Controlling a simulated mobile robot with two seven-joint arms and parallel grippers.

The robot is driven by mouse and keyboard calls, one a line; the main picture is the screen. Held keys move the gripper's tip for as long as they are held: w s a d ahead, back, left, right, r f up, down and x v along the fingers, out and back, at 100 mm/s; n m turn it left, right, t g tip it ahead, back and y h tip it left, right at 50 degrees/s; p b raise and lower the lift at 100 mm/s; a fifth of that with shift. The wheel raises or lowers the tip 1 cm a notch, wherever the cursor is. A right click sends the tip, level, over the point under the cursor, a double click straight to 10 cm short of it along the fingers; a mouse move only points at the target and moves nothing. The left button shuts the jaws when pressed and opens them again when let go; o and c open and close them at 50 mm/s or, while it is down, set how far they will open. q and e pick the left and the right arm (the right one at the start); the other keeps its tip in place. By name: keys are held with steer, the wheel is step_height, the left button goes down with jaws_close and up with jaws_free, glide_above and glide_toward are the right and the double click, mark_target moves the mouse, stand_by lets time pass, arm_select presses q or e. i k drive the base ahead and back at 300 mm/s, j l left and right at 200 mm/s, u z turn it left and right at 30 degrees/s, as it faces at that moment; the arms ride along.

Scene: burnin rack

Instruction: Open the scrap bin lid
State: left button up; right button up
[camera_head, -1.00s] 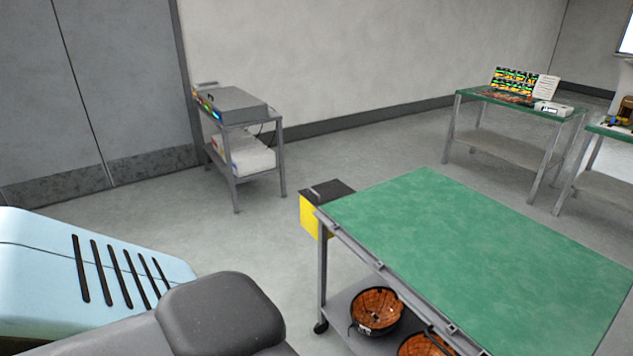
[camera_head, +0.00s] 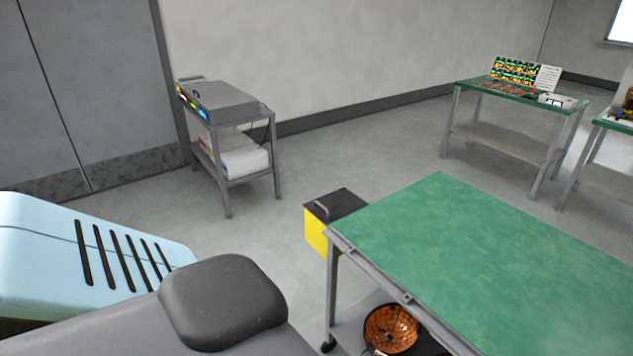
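The scrap bin (camera_head: 316,239) is a yellow box at the near left corner of the green-topped table. Its black lid (camera_head: 344,203) is shut and has a grey handle (camera_head: 320,209) on its left part. A part of my own arm fills the lower left of the view, well left of the bin and apart from it. Neither of my grippers is in view.
A green-topped cart (camera_head: 480,260) stands right of the bin, with an orange-lined bowl (camera_head: 391,329) on its lower shelf. A grey cart (camera_head: 228,141) with a flat device stands by the wall. Green tables (camera_head: 500,93) stand at the back right. Open floor lies between.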

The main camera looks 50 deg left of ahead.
mark_target(330, 208)
steer(key=i+j, duration=0.1)
steer(key=j, duration=0.5)
steer(key=i+j, duration=0.1)
steer(key=j, duration=0.55)
steer(key=i+j, duration=0.1)
steer(key=j, duration=0.5)
